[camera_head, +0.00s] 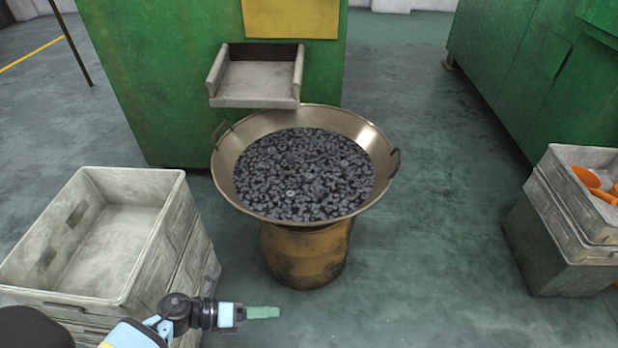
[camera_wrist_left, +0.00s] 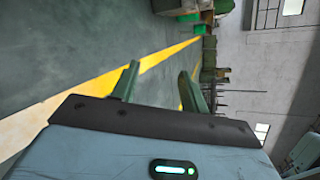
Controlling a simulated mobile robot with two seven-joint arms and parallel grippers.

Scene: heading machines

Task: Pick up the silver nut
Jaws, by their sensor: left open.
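A wide metal pan (camera_head: 371,135) with side handles is filled with many small dark grey nut-like pieces (camera_head: 305,172). One slightly lighter piece (camera_head: 291,193), perhaps the silver nut, lies among them near the front. It is too small to be sure. My left gripper (camera_head: 277,312) is in front of and below the pan in the head view, apart from it. In the left wrist view its two green fingers (camera_wrist_left: 158,68) are spread with nothing between them. That view shows floor and wall, not the pan. My right gripper is not in view.
The pan stands on a yellow-brown barrel (camera_head: 305,255). Behind it is a green machine (camera_head: 150,80) with a chute (camera_head: 257,82). An empty grey crate (camera_head: 160,250) stands at left. Crates with orange items (camera_head: 590,180) stand at right. Floor right of the barrel is clear.

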